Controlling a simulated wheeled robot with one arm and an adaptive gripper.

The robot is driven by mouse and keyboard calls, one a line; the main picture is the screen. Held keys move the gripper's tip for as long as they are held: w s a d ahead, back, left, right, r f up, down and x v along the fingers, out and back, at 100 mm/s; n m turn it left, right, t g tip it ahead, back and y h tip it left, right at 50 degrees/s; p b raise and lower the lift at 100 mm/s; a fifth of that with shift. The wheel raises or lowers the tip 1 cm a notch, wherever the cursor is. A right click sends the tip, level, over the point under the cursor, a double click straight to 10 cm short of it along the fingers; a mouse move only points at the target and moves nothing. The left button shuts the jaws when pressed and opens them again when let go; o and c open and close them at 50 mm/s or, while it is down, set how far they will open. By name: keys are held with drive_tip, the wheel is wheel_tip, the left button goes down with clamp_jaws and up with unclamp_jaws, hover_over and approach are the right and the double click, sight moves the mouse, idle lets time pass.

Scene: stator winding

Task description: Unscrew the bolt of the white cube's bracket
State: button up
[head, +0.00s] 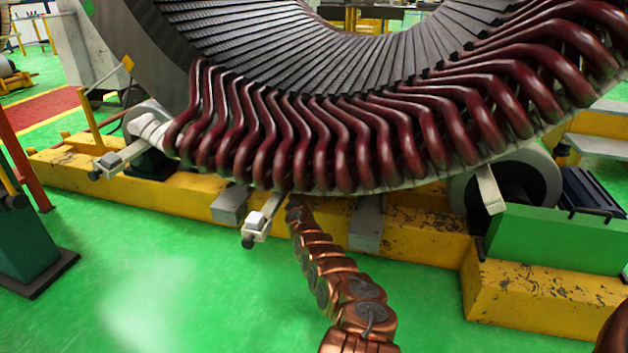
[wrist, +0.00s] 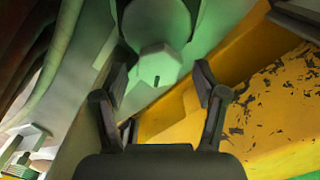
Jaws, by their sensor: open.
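A white cube (head: 257,224) sits on a light bracket (head: 271,204) that sticks out from under the dark red coils, with a black knob on its front. In the wrist view, a pale hexagonal bolt head (wrist: 158,66) with a round part behind it stands in front of my gripper (wrist: 160,78). My gripper is open, with one finger on either side of the bolt head and visible gaps between. It is not closed on anything. In the head view my copper arm reaches up to just right of the bracket; its fingers are hidden there under the coils.
The stator's dark red coils (head: 330,140) hang close above my arm. A worn yellow beam (head: 415,233) runs behind it. A second bracket (head: 125,156) stands at the left, and a green block (head: 556,239) at the right. The green floor in front is clear.

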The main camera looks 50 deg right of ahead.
drive_tip(key=shift+v, duration=2.55)
drive_tip(key=shift+s, duration=0.1)
